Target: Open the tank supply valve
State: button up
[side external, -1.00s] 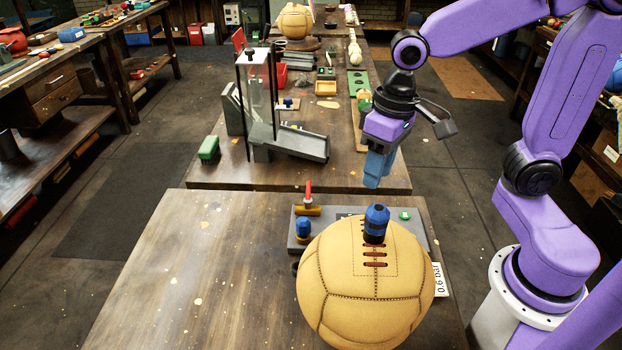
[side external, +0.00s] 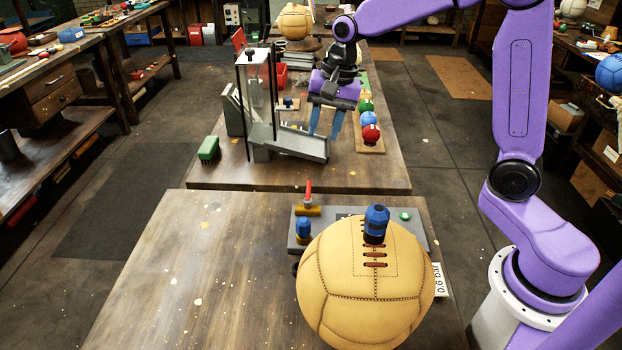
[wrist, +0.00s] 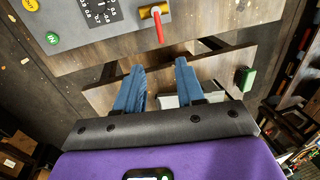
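The tank supply valve, a brass body with an upright red lever (side external: 308,190), sits at the back left of a grey panel (side external: 292,218) on the near table. In the wrist view the red lever (wrist: 159,28) shows at the top, beyond my fingertips and apart from them. My gripper (side external: 325,133) hangs above the far table, between a grey ramp and a row of coloured balls. Its two blue fingers are apart, with nothing between them; the wrist view also shows this gap (wrist: 159,66).
A large tan leather ball (side external: 365,285) with a blue fitting (side external: 376,222) stands in front of the panel and hides part of it. A blue-capped fitting (side external: 303,228) and a green button (side external: 405,216) are on the panel. The near table's left side is clear.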

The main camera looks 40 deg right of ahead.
aim_at(309, 186)
jog(key=f, duration=0.4)
jog(key=w+a+f, duration=0.1)
jog(key=f, duration=0.4)
jog(key=w+a+f, duration=0.1)
jog(key=f, duration=0.4)
jog(key=shift+f, duration=0.15)
grip_shut()
